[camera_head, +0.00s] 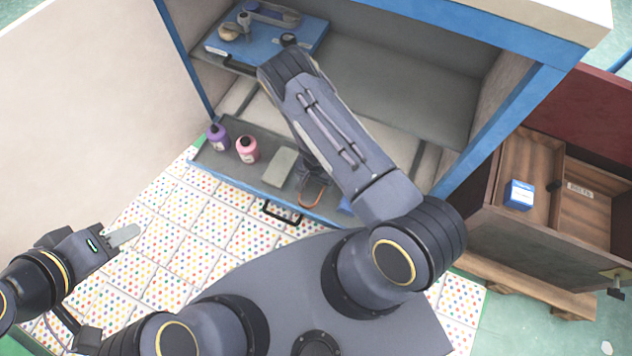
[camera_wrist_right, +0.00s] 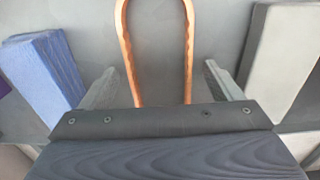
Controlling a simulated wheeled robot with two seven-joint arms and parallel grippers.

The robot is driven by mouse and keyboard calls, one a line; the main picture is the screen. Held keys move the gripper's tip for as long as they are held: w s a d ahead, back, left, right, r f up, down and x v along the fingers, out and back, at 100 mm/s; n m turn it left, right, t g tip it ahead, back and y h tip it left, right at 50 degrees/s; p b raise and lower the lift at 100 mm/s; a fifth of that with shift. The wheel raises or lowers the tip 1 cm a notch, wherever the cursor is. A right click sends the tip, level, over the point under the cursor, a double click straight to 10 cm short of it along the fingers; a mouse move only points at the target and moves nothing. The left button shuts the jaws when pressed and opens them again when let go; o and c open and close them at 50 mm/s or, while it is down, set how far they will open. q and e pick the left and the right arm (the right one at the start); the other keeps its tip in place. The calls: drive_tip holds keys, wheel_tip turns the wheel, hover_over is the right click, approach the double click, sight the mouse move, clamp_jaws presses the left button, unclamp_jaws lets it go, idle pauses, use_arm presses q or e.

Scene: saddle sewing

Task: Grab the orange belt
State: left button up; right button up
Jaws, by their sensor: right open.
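The orange belt (camera_head: 311,194) lies as a narrow loop in the grey drawer (camera_head: 220,160). In the right wrist view the belt (camera_wrist_right: 125,48) is a U-shaped orange strap, its two strands running down between my fingers. My right gripper (camera_wrist_right: 158,78) is open, its two fingers apart on either side of the belt, not visibly touching it. In the head view, my right arm hides most of that gripper. My left gripper (camera_head: 126,235) hangs over the dotted floor at the left, away from the belt; its fingers overlap in view.
In the drawer are a purple bottle (camera_head: 218,137), a pink bottle (camera_head: 247,149), a grey block (camera_head: 280,167) and a blue block (camera_wrist_right: 45,68). A blue tool board (camera_head: 262,45) lies on the shelf behind. A wooden cabinet (camera_head: 535,235) stands right.

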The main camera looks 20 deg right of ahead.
drive_tip(key=c, duration=1.1)
drive_tip(key=shift+r, duration=0.1)
